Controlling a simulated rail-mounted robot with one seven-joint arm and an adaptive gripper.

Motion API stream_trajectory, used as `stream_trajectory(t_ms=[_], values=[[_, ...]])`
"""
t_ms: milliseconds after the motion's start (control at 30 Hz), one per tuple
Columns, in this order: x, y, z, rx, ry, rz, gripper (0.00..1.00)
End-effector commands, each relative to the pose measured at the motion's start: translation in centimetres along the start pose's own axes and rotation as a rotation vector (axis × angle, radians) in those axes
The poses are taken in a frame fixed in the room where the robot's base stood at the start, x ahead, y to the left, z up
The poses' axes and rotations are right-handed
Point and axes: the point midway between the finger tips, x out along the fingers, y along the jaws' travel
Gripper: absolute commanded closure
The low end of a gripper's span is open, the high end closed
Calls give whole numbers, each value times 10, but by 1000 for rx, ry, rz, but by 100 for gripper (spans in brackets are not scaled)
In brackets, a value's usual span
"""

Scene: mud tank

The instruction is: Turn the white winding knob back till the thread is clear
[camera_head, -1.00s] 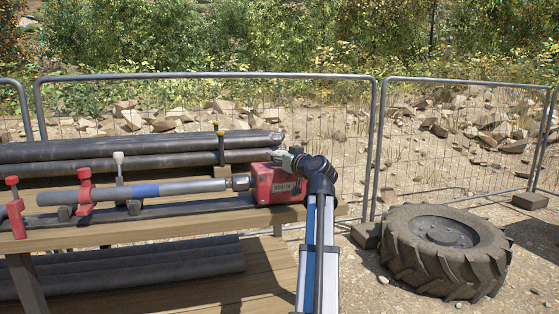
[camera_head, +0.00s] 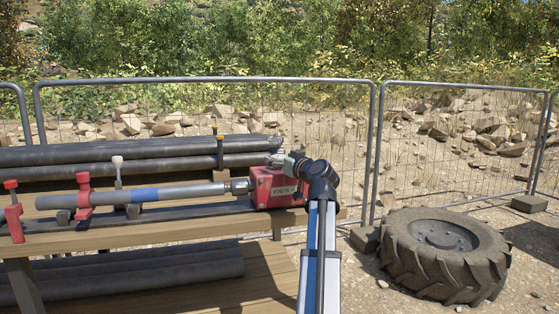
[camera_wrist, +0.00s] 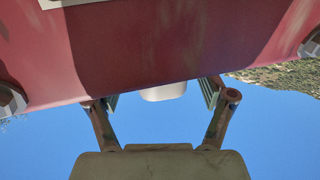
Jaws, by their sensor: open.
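A red box-shaped unit (camera_head: 272,189) with a white label sits at the right end of the bench, and its red face (camera_wrist: 150,50) fills the top of the wrist view. A white knob (camera_wrist: 163,92) shows below the red face, between the fingers of my gripper (camera_wrist: 160,100). The fingers are open, one on each side, with gaps to the knob. In the head view my gripper (camera_head: 284,159) is at the top of the red unit and hides the knob. A grey pipe with a blue band (camera_head: 145,194) meets the unit at a metal collar (camera_head: 239,187). Thread detail is too small to tell.
Dark pipes (camera_head: 120,153) lie behind. A wire fence (camera_head: 374,150) runs behind, and a large tyre (camera_head: 445,252) lies at the right.

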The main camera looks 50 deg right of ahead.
Motion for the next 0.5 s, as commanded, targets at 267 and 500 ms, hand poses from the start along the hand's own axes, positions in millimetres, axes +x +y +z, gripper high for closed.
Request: stream_trajectory(t_ms=[267, 500], values=[[-52, -1, 1, -1, 2, 4, 18], [-93, -1, 1, -1, 2, 3, 18]])
